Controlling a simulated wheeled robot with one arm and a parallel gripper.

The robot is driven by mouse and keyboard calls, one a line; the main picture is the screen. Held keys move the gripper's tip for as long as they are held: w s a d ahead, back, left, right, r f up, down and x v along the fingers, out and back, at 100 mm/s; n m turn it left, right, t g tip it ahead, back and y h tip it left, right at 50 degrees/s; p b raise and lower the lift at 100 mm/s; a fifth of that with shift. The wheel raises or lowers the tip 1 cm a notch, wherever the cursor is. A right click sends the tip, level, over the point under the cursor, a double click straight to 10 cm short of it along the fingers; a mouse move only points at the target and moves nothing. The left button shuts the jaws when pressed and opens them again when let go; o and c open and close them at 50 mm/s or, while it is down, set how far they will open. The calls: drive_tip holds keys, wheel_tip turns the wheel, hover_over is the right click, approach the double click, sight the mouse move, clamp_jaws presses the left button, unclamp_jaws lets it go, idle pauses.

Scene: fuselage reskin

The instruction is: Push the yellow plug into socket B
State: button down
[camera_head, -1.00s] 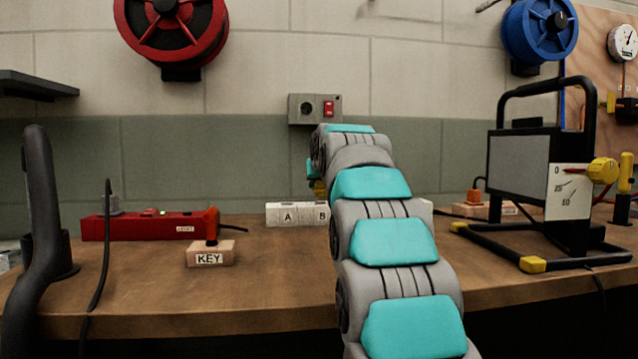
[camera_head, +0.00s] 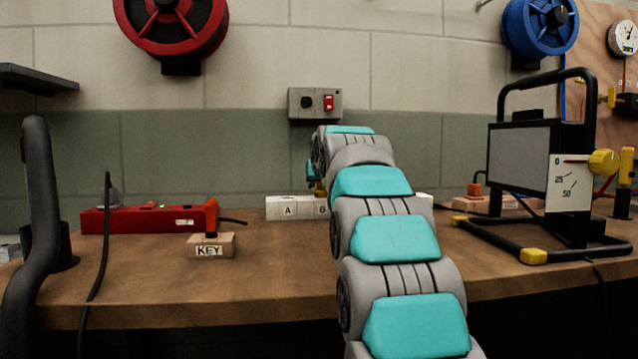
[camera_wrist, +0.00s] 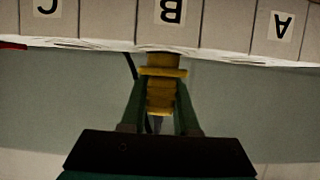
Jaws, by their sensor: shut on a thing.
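My gripper (camera_wrist: 160,84) is shut on the yellow plug (camera_wrist: 161,94), its two dark green fingers on either side of it. In the wrist view, the picture is upside down and the white socket block (camera_wrist: 210,25) runs along the top with labels C, B and A. In the head view, the block's A and B (camera_head: 321,208) faces show left of my arm, and a little yellow (camera_head: 320,189) shows above B.
A KEY block (camera_head: 209,250) with a red plug and a red power strip (camera_head: 150,220) stand to the left. A black-framed lamp (camera_head: 530,165) stands at the right. A wall box (camera_head: 315,103) with a red switch is behind my arm. The front middle of the bench is clear.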

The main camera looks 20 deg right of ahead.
drive_tip(key=shift+f, duration=0.65)
drive_tip(key=c, duration=0.6)
unclamp_jaws()
drive_tip(key=shift+r, duration=0.1)
drive_tip(key=shift+b+v, duration=0.5)
drive_tip(key=shift+v, duration=1.95)
